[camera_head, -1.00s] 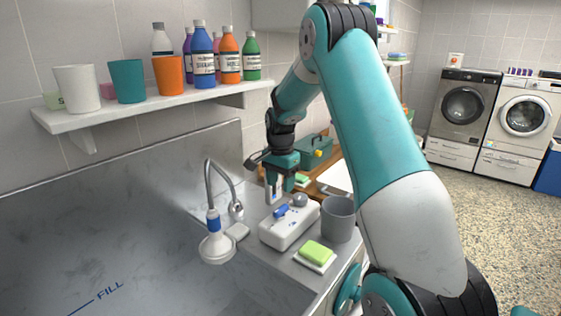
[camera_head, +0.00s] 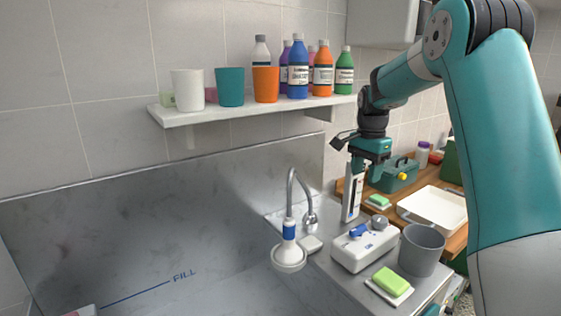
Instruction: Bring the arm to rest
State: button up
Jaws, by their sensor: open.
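My gripper (camera_head: 352,192) hangs from my teal and white arm at the right, pointing down over the counter beside the sink. It is open, and I see nothing held in it. It is behind the white box with a blue knob (camera_head: 352,254) and to the right of the tap (camera_head: 309,212). My arm rises on the right side of the view and bends over toward the counter. Whether the fingertips touch the counter cannot be told.
A grey cup (camera_head: 422,252) and a green sponge on a white dish (camera_head: 392,281) stand near my gripper. A shelf (camera_head: 205,117) with cups and several bottles is on the wall. A teal toolbox (camera_head: 395,176) and white tray (camera_head: 436,209) are behind on the wooden top.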

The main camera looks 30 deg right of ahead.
jog(key=s+a+r+n+y, duration=0.1)
jog(key=s+a+n, duration=0.25)
jog(key=a, duration=0.45)
jog(key=s+a+r+n+t, duration=0.1)
jog(key=s+a+n, duration=0.2)
jog(key=a+n, duration=0.35)
jog(key=s+a+r+n+y, duration=0.1)
jog(key=s+a+r+n, duration=0.15)
jog(key=a, duration=0.75)
jog(key=s+a+f+n+y, duration=0.1)
jog(key=s+a+n, duration=0.4)
jog(key=s, duration=0.4)
jog(key=s+a+f+n+g+y, duration=0.1)
jog(key=s+a+n, duration=0.5)
jog(key=s, duration=0.2)
jog(key=shift+s+a, duration=0.15)
jog(key=shift+s, duration=0.25)
